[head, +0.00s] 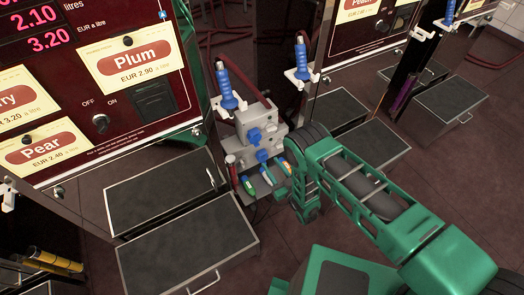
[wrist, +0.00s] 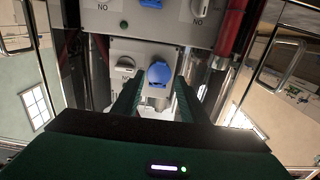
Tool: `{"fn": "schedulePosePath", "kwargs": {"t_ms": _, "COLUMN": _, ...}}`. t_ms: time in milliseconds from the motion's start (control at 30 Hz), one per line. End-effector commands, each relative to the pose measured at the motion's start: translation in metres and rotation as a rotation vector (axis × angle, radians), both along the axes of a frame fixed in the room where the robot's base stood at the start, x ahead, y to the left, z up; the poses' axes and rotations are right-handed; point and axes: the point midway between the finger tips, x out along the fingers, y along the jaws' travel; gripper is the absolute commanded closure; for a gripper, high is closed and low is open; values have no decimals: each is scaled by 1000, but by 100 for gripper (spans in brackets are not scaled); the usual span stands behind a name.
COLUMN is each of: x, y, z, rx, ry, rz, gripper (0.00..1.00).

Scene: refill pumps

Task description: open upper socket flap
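A grey socket box (head: 267,123) stands low between the pumps. In the head view its upper blue flap (head: 254,135) sits above and slightly left of its lower blue flap (head: 262,155). Both look closed. In the wrist view the upper flap (wrist: 152,3) is cut off by the top edge, and the lower flap (wrist: 158,74) appears between and beyond my fingers. My gripper (wrist: 157,88) is open, with its two dark green fingers apart and nothing held. In the head view the fingertips are hard to make out beside the box.
Several small coloured-ended items, one green and orange (head: 248,186), lie below the box. Blue-handled nozzles (head: 228,86) hang at the pumps. A grey rotary switch (wrist: 126,65) sits left of the lower flap. Black-topped steps (head: 160,185) stand at left. Open floor lies at right.

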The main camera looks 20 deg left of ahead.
Motion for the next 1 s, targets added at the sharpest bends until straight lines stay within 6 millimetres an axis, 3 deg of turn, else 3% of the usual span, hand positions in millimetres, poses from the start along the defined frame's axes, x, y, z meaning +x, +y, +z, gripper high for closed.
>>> {"fn": "schedulePosePath", "kwargs": {"t_ms": 167, "x": 5, "y": 11, "z": 0, "rx": 8, "ry": -6, "rz": 5, "gripper": 61}}
{"fn": "schedulePosePath", "kwargs": {"t_ms": 633, "x": 56, "y": 68, "z": -1, "rx": 7, "ry": -3, "rz": 4, "gripper": 61}}
{"fn": "schedulePosePath", "kwargs": {"t_ms": 1000, "x": 67, "y": 82, "z": -1, "rx": 4, "ry": -2, "rz": 4, "gripper": 61}}
